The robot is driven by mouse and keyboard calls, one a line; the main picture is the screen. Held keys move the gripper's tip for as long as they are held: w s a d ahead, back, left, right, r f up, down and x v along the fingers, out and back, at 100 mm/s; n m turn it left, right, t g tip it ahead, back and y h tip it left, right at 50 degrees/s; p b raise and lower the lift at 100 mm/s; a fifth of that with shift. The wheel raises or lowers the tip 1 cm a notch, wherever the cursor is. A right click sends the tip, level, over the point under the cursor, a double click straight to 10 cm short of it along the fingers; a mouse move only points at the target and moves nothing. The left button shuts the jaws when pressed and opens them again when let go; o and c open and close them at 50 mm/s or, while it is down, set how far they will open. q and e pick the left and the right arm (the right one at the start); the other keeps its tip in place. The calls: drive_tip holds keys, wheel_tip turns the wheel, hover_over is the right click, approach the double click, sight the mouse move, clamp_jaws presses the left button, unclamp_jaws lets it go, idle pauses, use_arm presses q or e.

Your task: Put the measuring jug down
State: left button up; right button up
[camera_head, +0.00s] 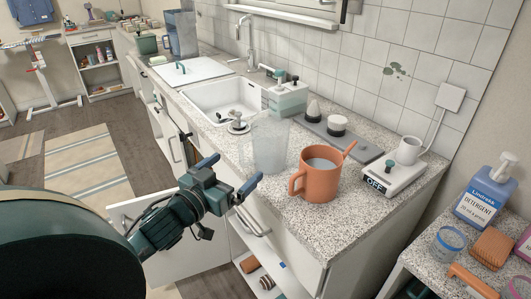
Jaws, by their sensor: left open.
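A clear, translucent vessel (270,146), which looks like the measuring jug, stands upright on the speckled counter near its front edge. No handle can be made out on it. My left gripper (229,174) is just left of it and in front of the counter edge. Its two blue-tipped fingers are spread apart, with nothing seen between them. The fingers look clear of the vessel, though the exact gap is hard to tell. My right gripper is not in view.
An orange jug (318,180) with pale contents stands right of the vessel. A small scale (393,179) carries a white mug (409,150). The sink (225,101) lies behind and left. A cabinet door (178,260) stands open below. Bare counter (365,215) lies right of the orange jug.

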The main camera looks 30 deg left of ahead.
use_arm(q)
drive_tip(key=w, duration=0.5)
drive_tip(key=w+r, duration=0.1)
drive_tip(key=w, duration=0.2)
drive_tip(key=shift+a+p, duration=0.2)
drive_tip(key=shift+p, duration=0.15)
drive_tip(key=shift+w+r+p, duration=0.2)
drive_tip(key=shift+w+p, duration=0.3)
drive_tip(key=shift+w, duration=2.1)
drive_tip(key=c, duration=1.2)
wheel_tip(320, 180, up, 10)
hover_over(260, 140)
drive_tip(key=w, duration=0.1)
drive_tip(key=shift+p, duration=0.45)
